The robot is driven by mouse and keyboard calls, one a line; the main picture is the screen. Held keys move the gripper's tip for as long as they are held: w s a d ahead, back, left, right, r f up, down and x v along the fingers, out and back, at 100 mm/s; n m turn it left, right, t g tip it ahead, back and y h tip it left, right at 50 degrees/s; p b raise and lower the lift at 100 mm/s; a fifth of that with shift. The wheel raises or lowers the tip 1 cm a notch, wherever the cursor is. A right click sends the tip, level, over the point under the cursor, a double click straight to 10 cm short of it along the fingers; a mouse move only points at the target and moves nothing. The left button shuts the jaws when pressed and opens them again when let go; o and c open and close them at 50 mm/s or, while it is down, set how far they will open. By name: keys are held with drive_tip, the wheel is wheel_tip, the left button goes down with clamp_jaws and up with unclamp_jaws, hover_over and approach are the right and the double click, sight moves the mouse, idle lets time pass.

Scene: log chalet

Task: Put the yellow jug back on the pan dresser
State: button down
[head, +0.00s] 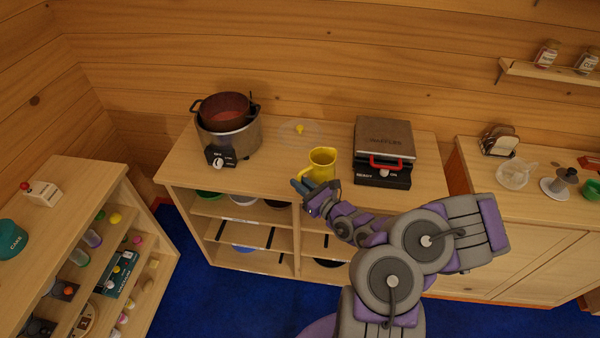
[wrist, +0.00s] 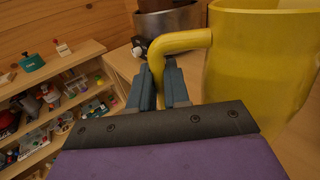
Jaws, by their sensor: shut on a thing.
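The yellow jug (head: 321,163) is upright at the front middle of the wooden dresser (head: 267,168), which has pans and bowls on its shelves. In the head view I cannot tell whether its base touches the top. My gripper (head: 301,186) reaches it from the front. In the wrist view the jug (wrist: 262,62) fills the upper right, with its handle on the left. My gripper (wrist: 160,90) is shut on the jug's handle, the two fingers on either side of its lower part.
A steel cooker (head: 229,140) holding a red pot stands left on the dresser. A glass lid (head: 299,132) lies behind the jug. A waffle maker (head: 384,150) stands to the right. A shelf unit (head: 88,240) stands at left. Bare dresser top lies between cooker and jug.

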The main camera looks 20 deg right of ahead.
drive_tip(key=w+d+f, duration=0.1)
drive_tip(key=w, duration=0.2)
drive_tip(key=w+d+f+b, duration=0.1)
drive_tip(key=w+f, duration=0.1)
drive_tip(key=w, duration=0.1)
drive_tip(key=w+d+f+b, duration=0.1)
drive_tip(key=w, duration=0.2)
drive_tip(key=shift+w+d+f, duration=0.15)
drive_tip(key=shift+d+f, duration=0.1)
drive_tip(key=shift+f, duration=0.05)
drive_tip(key=c, duration=1.1)
unclamp_jaws()
